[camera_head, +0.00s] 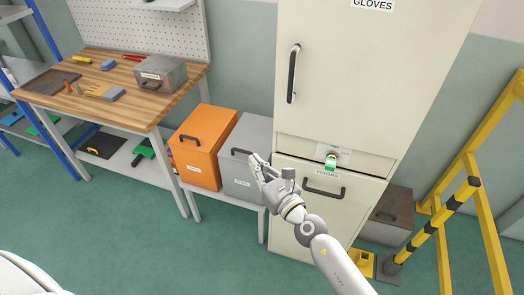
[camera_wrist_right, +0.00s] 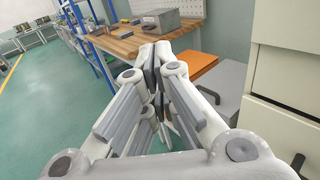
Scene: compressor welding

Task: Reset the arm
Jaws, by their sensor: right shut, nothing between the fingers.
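My right gripper (camera_head: 259,164) is in front of the cream cabinet (camera_head: 350,75), beside the grey box, at the end of my right arm, which comes in from the lower right. In the right wrist view its fingers (camera_wrist_right: 157,70) meet and hold nothing. The gripper covers part of the grey box (camera_head: 240,178) in the head view. My left gripper is not in view.
A wooden workbench (camera_head: 130,105) with a grey metal box (camera_head: 162,73) stands at the left. An orange box (camera_head: 200,145) sits beside the grey box. Yellow railing (camera_head: 455,165) stands at the right. The green floor (camera_head: 120,225) is clear at the lower left.

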